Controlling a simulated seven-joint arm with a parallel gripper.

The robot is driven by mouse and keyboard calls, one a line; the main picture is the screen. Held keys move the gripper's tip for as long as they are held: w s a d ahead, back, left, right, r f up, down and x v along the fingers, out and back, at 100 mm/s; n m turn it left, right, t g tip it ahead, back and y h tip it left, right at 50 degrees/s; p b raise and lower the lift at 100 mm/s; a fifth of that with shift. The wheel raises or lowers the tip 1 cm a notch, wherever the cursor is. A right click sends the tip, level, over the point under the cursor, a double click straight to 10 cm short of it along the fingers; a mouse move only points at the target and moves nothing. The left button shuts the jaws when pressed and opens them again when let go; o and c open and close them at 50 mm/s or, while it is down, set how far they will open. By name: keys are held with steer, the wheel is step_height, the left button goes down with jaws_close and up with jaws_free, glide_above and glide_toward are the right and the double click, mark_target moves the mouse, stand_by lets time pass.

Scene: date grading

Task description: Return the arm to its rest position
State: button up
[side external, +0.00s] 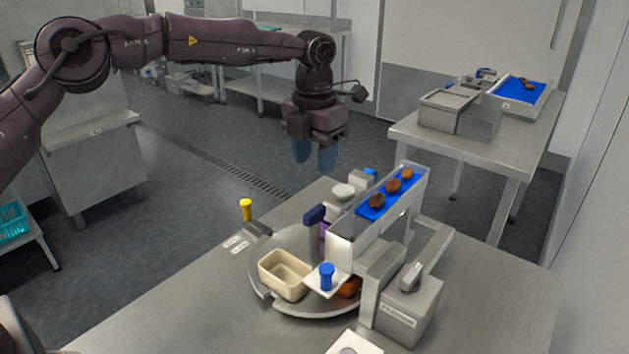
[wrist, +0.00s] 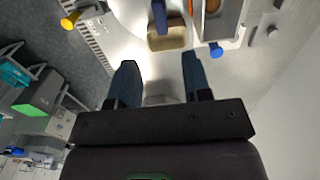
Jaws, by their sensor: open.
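My gripper (side external: 314,155) hangs in the air above the far side of the steel table (side external: 180,310), its blue fingers pointing down. In the wrist view my gripper (wrist: 157,75) shows two dark blue fingers spread apart with nothing between them. The arm reaches in from the left of the side view, bent high over the floor. The gripper is clear of the grading machine (side external: 385,255), which stands below it and to its right.
The machine has a blue belt with several brown dates (side external: 392,186), a cream bin (side external: 284,274) on a round plate, a blue knob (side external: 326,276) and a yellow knob (side external: 246,209). A second table (side external: 470,150) stands at the back right. The front left tabletop is bare.

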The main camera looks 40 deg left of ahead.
steer(key=shift+r, duration=0.9)
steer(key=s+a+r+m+t, duration=0.2)
steer(key=s+a+m, duration=0.1)
steer(key=s+m, duration=0.8)
steer(key=s+a+r+m+t, duration=0.1)
steer(key=s+a+r+m, duration=0.2)
steer(key=s+m, duration=0.8)
steer(key=s+a+r+m+t, duration=0.2)
steer(key=s+a+r+m, duration=0.1)
steer(key=s+m, duration=0.9)
steer(key=shift+a+r+m+t, duration=0.15)
steer(key=shift+a+m+t, duration=0.25)
steer(key=shift+m, duration=0.6)
